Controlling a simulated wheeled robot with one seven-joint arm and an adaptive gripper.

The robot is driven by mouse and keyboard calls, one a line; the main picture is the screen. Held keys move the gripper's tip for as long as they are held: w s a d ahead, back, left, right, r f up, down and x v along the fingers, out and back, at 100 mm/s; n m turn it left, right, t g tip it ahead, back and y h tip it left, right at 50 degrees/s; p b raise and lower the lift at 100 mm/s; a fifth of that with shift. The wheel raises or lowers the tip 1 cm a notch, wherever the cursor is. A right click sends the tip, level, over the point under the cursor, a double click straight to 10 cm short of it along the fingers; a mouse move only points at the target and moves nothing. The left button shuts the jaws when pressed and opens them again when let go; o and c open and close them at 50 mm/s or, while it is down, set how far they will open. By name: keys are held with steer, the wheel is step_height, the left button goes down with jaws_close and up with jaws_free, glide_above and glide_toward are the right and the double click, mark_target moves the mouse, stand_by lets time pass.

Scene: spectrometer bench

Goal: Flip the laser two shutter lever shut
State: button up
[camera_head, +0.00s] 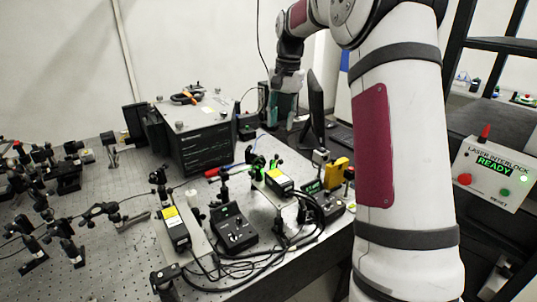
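Two black laser heads with yellow labels sit on the bench, one at the front left (176,230) and one further back to the right (279,181). I cannot read which is laser two. A red-handled part (214,172) stands between them at the back. Green parts (258,161) stand at the front end of the right laser head. The shutter lever is too small to single out. My gripper (282,112) hangs behind and above the right laser head, apart from it. Its fingers point down, but their gap does not show.
A big black instrument box (203,142) stands at the back. Two controllers (236,230) (322,196), loose black cables (285,245) and a yellow block (338,173) crowd the front. Optics mounts (67,178) fill the left. The laser interlock box (494,172) at right reads READY.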

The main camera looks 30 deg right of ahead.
mark_target(277, 156)
steer(key=f, duration=0.4)
steer(key=f+p, duration=0.1)
steer(key=f, duration=0.3)
steer(key=w+f+p, duration=0.1)
steer(key=f, duration=0.3)
steer(key=shift+a+f, duration=0.35)
steer(key=shift+f, duration=0.05)
jaws_close()
